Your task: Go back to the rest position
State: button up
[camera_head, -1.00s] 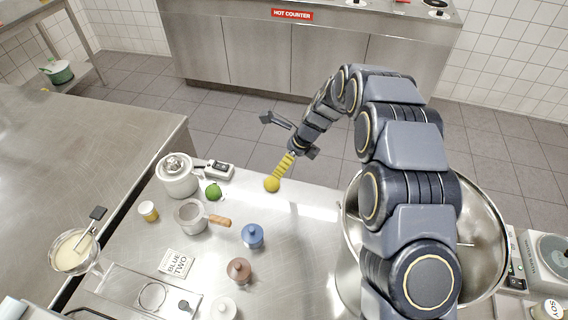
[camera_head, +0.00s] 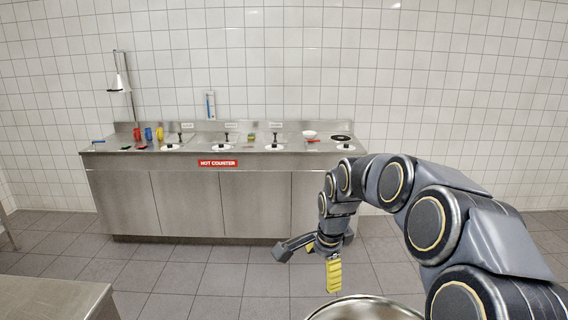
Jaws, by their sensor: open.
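My gripper (camera_head: 306,266) hangs in front of the hot counter, above the tiled floor, right of the picture's middle. It is open and empty. One dark finger spreads to the left and the other, with a ribbed yellow pad, points down. My arm arches in from the lower right. The gripper looks clear of the counter and touches nothing that I can see.
The steel hot counter (camera_head: 190,200) with a red sign (camera_head: 218,163) stands against the tiled wall. On it are coloured cups (camera_head: 148,134), several lidded wells and a white bowl (camera_head: 309,134). A steel bowl rim (camera_head: 365,306) lies below my gripper. A bare table corner (camera_head: 55,298) shows lower left.

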jog(key=s+d+r+n+g, duration=0.1)
jog(key=s+n, duration=0.5)
jog(key=s, duration=1.1)
jog(key=s+d+r+n+g, duration=0.1)
jog(key=s+n+g, duration=0.2)
jog(key=s, duration=1.4)
jog(key=n, duration=0.4)
jog(key=shift+s+d+g+h, duration=0.25)
jog(key=shift+d+g+h, duration=0.05)
jog(key=shift+d, duration=0.1)
